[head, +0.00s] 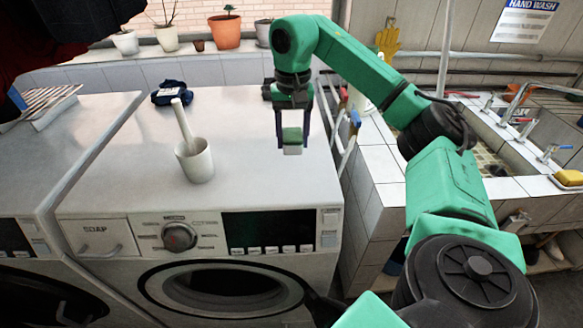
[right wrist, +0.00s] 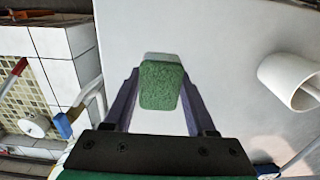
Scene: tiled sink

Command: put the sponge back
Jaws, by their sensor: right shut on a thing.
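My right gripper (head: 292,142) is over the top of the washing machine (head: 245,120), fingers pointing down. It is shut on a small sponge (head: 292,135), green on one part and whitish at the lower end. In the right wrist view the sponge (right wrist: 160,84) sits between the two purple-grey fingers (right wrist: 160,100). I cannot tell whether the sponge touches the machine top. A yellow sponge-like block (head: 570,178) lies at the right edge of the tiled sink. My left gripper is not in view.
The tiled sink (head: 385,165) with taps is to the right. Potted plants (head: 225,30) line the back ledge.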

